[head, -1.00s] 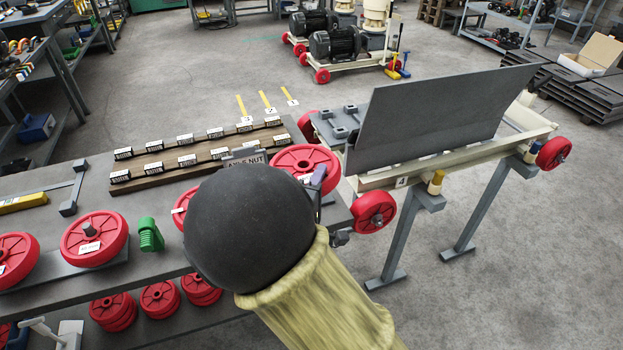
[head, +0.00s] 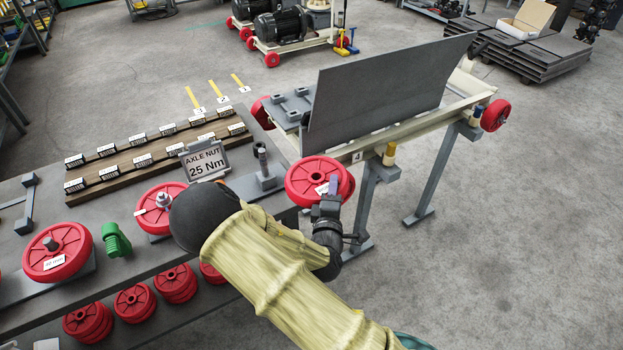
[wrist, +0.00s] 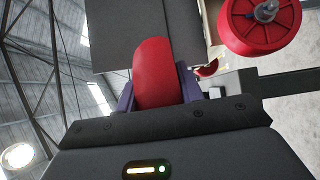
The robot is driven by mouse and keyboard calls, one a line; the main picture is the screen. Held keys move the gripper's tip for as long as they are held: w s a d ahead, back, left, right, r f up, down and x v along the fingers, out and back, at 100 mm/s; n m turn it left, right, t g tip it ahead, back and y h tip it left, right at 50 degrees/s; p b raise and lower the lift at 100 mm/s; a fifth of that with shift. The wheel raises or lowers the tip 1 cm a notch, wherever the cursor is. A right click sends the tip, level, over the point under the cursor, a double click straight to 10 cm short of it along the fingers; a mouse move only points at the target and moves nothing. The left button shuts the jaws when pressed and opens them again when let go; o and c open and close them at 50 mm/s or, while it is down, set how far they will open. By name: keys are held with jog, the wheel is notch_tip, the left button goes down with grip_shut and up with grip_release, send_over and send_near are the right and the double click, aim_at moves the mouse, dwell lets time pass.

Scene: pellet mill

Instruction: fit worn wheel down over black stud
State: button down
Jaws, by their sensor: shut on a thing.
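My gripper (head: 332,190) is shut on a red spoked wheel (head: 308,181), with its jaws at the wheel's near rim. In the wrist view the purple fingers (wrist: 157,88) press both faces of the red wheel (wrist: 153,62). The black stud (head: 262,158) stands upright and bare on a grey plate (head: 252,187) at the bench's right end. The held wheel is right of the stud, apart from it, around the bench edge.
An "AXLE NUT 25 Nm" sign (head: 205,162) stands left of the stud. Red wheels (head: 160,205) (head: 57,250) and a green item (head: 115,240) lie along the bench.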

jog(key=s+d+f+n+y+p, duration=0.1)
jog(key=s+d+f+y, duration=0.1)
jog(key=d+f, duration=0.5)
jog(key=shift+s+d+f+p, duration=0.35)
jog(key=shift+s+d+p, duration=0.1)
jog(key=shift+d, duration=1.7)
jog(key=shift+a, duration=0.15)
